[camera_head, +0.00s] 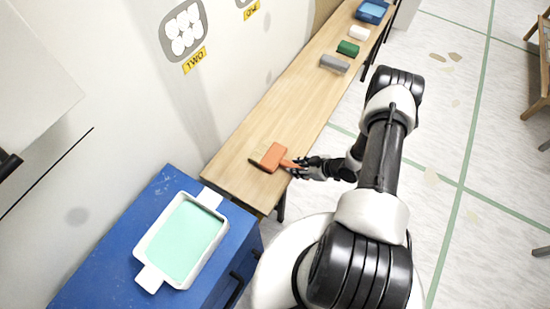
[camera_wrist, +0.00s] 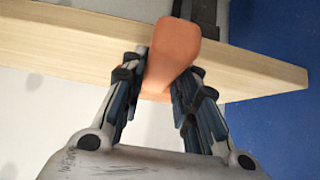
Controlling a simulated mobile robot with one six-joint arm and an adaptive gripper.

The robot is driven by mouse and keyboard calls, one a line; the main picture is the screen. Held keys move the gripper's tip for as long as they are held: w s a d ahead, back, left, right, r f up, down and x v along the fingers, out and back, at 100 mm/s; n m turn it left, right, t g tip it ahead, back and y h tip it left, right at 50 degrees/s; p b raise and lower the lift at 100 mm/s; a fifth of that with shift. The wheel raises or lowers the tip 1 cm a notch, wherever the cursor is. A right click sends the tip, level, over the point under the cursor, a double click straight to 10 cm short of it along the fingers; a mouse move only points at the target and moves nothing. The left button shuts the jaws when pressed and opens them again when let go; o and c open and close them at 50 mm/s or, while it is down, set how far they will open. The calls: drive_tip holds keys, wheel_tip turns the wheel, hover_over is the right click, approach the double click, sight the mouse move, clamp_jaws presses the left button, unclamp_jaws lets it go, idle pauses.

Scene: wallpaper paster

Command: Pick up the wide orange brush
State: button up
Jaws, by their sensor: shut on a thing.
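The wide orange brush (camera_head: 271,156) is at the near end of the long wooden table (camera_head: 290,102), with its bristles towards the wall and its handle pointing right, past the table's edge. My gripper (camera_head: 301,165) reaches in from the right and is shut on the handle. In the wrist view the orange handle (camera_wrist: 172,50) stands between the two fingers of my gripper (camera_wrist: 162,88). The bristles are out of sight in the wrist view. I cannot tell whether the brush touches the tabletop or is slightly above it.
A blue cabinet (camera_head: 235,262) stands at the table's near end, bearing a white tray (camera_head: 153,278) with pale green contents. Farther along the table lie a grey block (camera_head: 334,63), a green block (camera_head: 348,47), a white block (camera_head: 359,32) and a blue box (camera_head: 371,12).

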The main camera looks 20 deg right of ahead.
wheel_tip(320, 180, up, 20)
drive_tip(key=p, duration=0.6)
drive_tip(key=shift+p, duration=0.4)
